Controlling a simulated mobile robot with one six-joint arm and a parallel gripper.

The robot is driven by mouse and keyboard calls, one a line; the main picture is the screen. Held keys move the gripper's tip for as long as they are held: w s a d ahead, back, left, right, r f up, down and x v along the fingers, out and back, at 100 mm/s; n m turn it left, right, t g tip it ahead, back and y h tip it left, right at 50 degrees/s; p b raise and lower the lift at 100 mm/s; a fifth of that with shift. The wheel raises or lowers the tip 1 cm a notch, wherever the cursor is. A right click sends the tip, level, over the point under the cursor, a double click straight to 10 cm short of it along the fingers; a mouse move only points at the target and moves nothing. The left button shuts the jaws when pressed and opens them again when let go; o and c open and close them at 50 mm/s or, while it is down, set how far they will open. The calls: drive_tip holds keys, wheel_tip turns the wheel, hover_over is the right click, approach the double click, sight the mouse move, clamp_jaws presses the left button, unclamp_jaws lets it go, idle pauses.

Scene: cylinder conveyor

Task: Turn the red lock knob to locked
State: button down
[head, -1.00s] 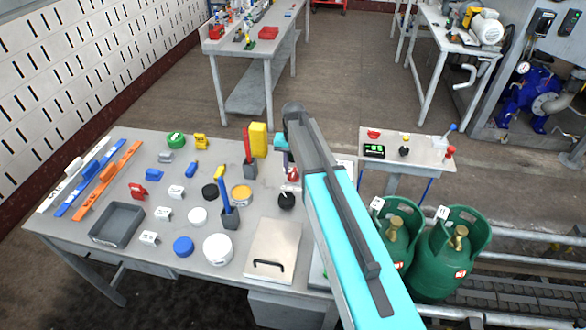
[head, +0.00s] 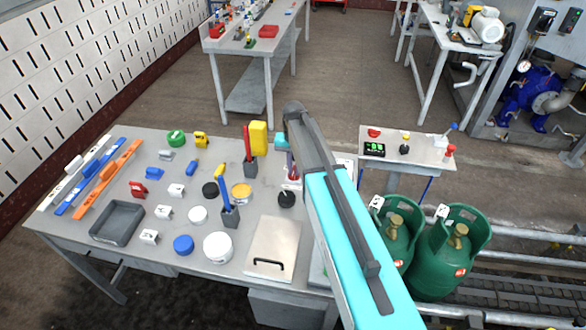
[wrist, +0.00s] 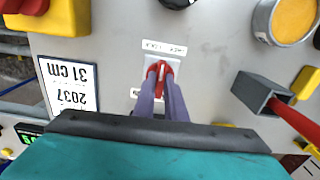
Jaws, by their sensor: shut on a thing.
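The red lock knob (wrist: 160,70) sits on a small white plate (wrist: 152,62) on the grey panel in the wrist view, with a printed label just above it and another partly hidden below. My gripper (wrist: 161,76) is shut on the knob, with one purple-grey finger on each side. The knob's red handle shows between and around the fingertips. Its turned position against the labels cannot be read. In the head view my gripper (head: 291,172) is at the right part of the workbench, and my arm hides most of the knob.
The workbench (head: 140,250) carries many parts. Near my gripper stand a grey holder with a red-handled tool (wrist: 258,93), a yellow-topped tin (wrist: 285,20) and a 31 cm label card (wrist: 68,85). In the head view, green gas cylinders (head: 440,262) stand right of my arm.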

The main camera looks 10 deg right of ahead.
drive_tip(key=shift+n, duration=0.3)
drive_tip(key=n+b, duration=0.2)
drive_tip(key=n, duration=0.1)
drive_tip(key=shift+n, duration=0.3)
drive_tip(key=n+b, duration=0.1)
drive_tip(key=n, duration=0.3)
drive_tip(key=shift+w, duration=0.1)
drive_tip(key=n+b, duration=0.1)
drive_tip(key=n, duration=0.4)
drive_tip(key=shift+n, duration=0.3)
drive_tip(key=shift+r+n+b, duration=0.1)
drive_tip(key=shift+n+b, duration=0.3)
drive_tip(key=shift+n, duration=1.5)
drive_tip(key=shift+w, duration=0.1)
drive_tip(key=c, duration=1.8)
unclamp_jaws()
drive_tip(key=shift+r, duration=0.1)
